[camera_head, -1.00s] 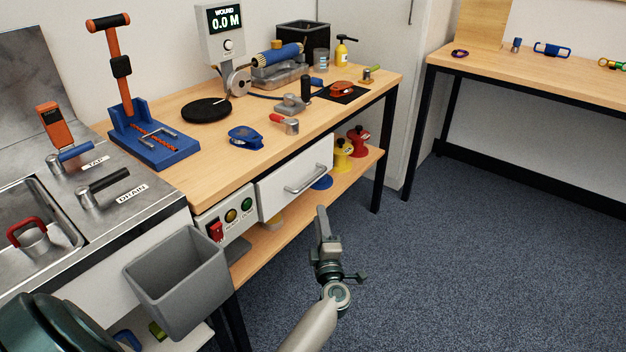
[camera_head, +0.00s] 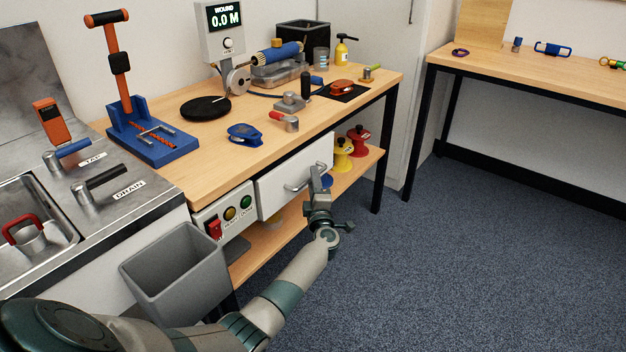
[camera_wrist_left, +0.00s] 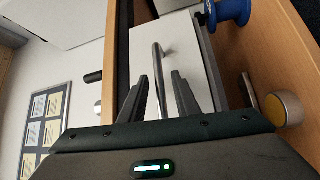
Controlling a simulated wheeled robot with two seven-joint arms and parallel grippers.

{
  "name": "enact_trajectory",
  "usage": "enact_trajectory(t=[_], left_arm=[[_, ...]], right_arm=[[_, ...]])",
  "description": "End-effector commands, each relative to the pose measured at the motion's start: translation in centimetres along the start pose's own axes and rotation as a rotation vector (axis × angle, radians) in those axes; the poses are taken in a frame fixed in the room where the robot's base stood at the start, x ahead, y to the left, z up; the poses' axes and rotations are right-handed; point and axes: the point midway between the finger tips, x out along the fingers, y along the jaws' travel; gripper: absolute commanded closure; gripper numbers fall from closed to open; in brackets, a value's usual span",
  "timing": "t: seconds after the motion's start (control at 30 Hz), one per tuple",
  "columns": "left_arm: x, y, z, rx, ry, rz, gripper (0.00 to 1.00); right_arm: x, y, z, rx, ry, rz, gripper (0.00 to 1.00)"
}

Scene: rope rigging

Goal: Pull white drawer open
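The white drawer (camera_head: 275,193) sits under the front edge of the wooden workbench, and it appears closed. Its metal bar handle (camera_head: 293,188) is partly hidden by my left gripper (camera_head: 317,172) in the head view. In the left wrist view the two dark fingers of the left gripper (camera_wrist_left: 159,85) are apart. The handle (camera_wrist_left: 158,62) runs between them, with visible gaps on both sides. The drawer front (camera_wrist_left: 185,50) fills the space behind the fingers. My right gripper is not in view.
A grey bin (camera_head: 175,270) stands left of the drawer, by a panel with a red switch (camera_head: 213,229). The lower shelf (camera_head: 262,252) holds yellow and red spools. A blue spool (camera_wrist_left: 232,12) shows beside the drawer. Open carpet (camera_head: 450,270) lies to the right.

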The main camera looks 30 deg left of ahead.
Motion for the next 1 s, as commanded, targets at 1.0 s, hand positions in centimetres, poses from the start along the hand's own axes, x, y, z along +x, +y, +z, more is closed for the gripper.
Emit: enact_trajectory(t=[1.0], left_arm=[[1.42, -0.05, -0.09, -0.001, 0.000, -0.002, 1.00]], right_arm=[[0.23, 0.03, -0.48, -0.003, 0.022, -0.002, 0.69]])
